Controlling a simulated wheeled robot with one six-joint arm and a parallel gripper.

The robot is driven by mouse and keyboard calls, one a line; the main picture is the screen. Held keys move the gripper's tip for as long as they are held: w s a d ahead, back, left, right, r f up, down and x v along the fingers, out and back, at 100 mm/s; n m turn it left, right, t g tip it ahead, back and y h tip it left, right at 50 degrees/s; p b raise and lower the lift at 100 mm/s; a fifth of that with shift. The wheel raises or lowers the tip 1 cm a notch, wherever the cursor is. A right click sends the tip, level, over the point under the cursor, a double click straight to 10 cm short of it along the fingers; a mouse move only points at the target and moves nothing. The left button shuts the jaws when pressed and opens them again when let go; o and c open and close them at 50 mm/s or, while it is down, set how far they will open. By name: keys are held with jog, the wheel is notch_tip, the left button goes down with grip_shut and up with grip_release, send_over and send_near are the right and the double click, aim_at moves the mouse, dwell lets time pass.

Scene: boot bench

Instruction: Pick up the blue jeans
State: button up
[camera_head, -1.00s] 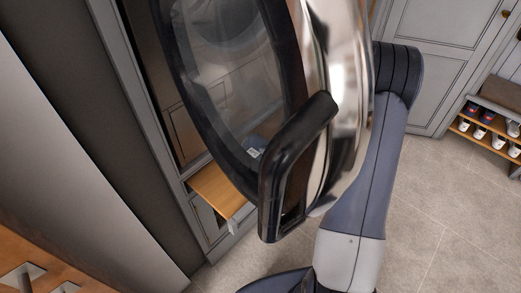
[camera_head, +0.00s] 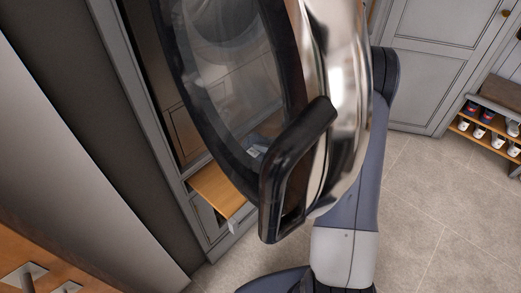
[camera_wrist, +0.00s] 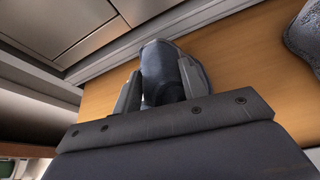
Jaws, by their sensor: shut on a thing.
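In the wrist view, my gripper (camera_wrist: 160,78) is shut on a dark blue-grey rolled or folded thing (camera_wrist: 162,62), which looks like the blue jeans. The thing stands between the two grey fingers, just above or on a wooden surface (camera_wrist: 235,60); I cannot tell whether it touches. In the head view, the gripper and most of my forearm are hidden behind the round machine door. A small blue-grey and white patch (camera_head: 257,147) shows through the door's glass; I cannot tell what it is.
The open round door (camera_head: 345,80), with chrome rim and black handle (camera_head: 283,170), stands close to my arm. A wooden pull-out shelf (camera_head: 218,187) is below it. A grey textured thing (camera_wrist: 304,35) lies at the wrist view's right. A shoe rack (camera_head: 488,130) stands far right; floor (camera_head: 430,210) is clear.

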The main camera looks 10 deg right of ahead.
grip_shut()
jog(key=shift+r, duration=0.1)
